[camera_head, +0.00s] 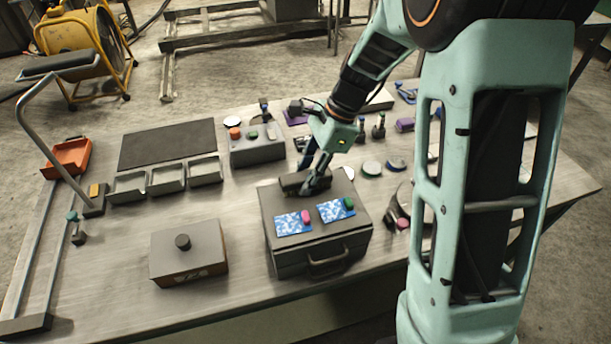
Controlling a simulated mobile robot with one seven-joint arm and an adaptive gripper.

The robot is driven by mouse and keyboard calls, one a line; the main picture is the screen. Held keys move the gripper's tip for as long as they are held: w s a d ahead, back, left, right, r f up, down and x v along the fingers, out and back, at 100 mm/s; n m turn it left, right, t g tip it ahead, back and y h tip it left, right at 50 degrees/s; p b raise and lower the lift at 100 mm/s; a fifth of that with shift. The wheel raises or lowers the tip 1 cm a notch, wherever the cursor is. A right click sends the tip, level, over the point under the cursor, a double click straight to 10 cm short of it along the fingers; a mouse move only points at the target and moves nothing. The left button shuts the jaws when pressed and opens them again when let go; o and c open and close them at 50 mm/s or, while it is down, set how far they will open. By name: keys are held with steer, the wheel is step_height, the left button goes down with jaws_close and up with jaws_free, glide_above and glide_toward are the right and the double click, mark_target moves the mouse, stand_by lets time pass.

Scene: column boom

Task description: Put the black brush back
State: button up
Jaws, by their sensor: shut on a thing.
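The black brush (291,183) is a dark, blocky shape over the back part of the top of a dark grey case (289,254). My gripper (312,186) comes down from the upper right and is shut on the brush at its right end. The fingers hide part of the brush. I cannot tell whether the brush touches the case top or hangs just above it.
Two blue-and-white cards (286,225) with a pink and a green piece lie on the case. A box with a black knob (183,242) stands left. Three open trays (168,189) and a dark mat (140,147) lie behind.

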steer(key=o, duration=1)
steer(key=shift+f, duration=0.15)
steer(key=v, duration=1.2)
steer(key=shift+r, duration=0.2)
